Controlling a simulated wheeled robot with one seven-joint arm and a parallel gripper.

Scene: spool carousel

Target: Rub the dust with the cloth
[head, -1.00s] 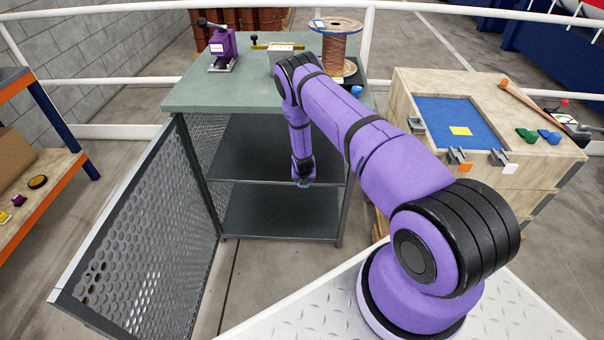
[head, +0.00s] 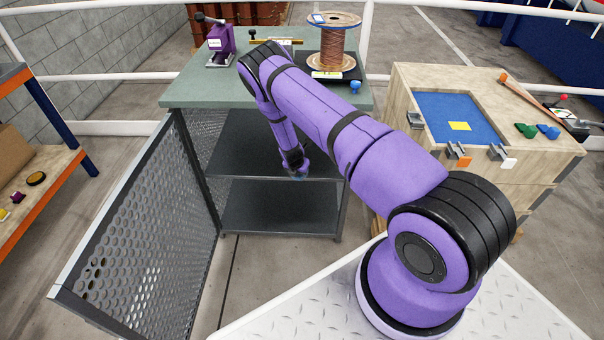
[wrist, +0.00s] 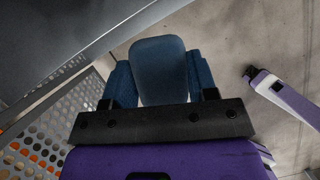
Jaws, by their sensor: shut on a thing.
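My gripper (head: 298,173) hangs at the open front of the grey cabinet, near the front edge of its middle shelf (head: 262,150). In the wrist view my gripper (wrist: 160,82) has its dark blue fingers shut on a rounded grey-blue pad, which looks like the cloth (wrist: 160,68). The cloth is too small to make out clearly in the head view. The dark shelf edge passes at the upper left of the wrist view, apart from the cloth. I cannot make out any dust in either view.
The cabinet's perforated door (head: 140,235) stands open at the left. On the green cabinet top (head: 200,95) are a purple clamp-like device (head: 220,45) and a copper wire spool (head: 333,45). A wooden workbench (head: 420,160) stands at the right. The lower shelf (head: 280,210) looks clear.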

